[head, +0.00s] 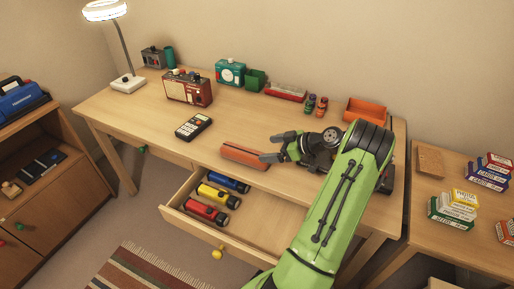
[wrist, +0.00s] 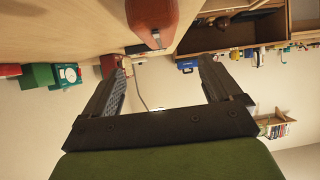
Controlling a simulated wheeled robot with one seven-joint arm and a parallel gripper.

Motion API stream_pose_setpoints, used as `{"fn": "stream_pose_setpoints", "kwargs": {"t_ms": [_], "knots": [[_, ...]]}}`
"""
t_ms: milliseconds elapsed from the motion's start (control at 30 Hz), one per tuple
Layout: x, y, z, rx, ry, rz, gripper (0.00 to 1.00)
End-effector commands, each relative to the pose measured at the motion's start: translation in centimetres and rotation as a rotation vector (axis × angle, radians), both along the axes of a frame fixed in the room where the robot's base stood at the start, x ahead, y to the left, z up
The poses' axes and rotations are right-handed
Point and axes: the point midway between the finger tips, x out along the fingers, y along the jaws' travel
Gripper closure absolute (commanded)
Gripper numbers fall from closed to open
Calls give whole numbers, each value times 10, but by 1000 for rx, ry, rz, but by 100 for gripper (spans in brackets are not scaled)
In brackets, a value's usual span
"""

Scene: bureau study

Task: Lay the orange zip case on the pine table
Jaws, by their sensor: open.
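The orange zip case (head: 244,155) lies near the front edge of the light wood desk (head: 150,105), above the open drawer. It also shows, cut off by the top edge, in the wrist view (wrist: 152,14). My gripper (head: 270,148) is just right of the case, with its fingers spread and nothing between them. The open fingers also show in the wrist view (wrist: 163,66), apart from the case. A second light wood table (head: 400,190) stands at the right; I cannot tell which one is the pine table.
The open drawer (head: 255,215) holds blue, yellow and red torches. A black remote-like device (head: 193,126) lies left of the case. A red radio (head: 187,88) and an orange tray (head: 365,110) stand further back. Card boxes (head: 452,208) crowd the right table; its left front is bare.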

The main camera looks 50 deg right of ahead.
Motion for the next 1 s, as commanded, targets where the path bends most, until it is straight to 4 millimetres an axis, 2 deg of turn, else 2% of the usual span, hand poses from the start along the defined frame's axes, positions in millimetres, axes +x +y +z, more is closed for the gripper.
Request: {"fn": "stream_pose_setpoints", "kwargs": {"t_ms": [100,233,300,367,467,533,600,667,700,767,800,867,900,1000], "knots": [[-12,-4,8,0,0,-1,8],[-16,-5,8,0,1,1,8],[-11,0,12,-1,13,10,8],[1,13,21,-3,52,29,8],[30,58,49,-15,180,74,8],[46,103,72,-31,290,91,8],[52,149,94,-56,390,86,8],[49,189,112,-83,463,68,8],[44,215,124,-104,503,51,8],[30,253,140,-132,552,16,8],[17,276,150,-149,576,-12,8],[-8,307,161,-168,598,-59,8],[-26,324,167,-175,605,-93,8],[-77,355,175,-172,603,-178,8]]}}
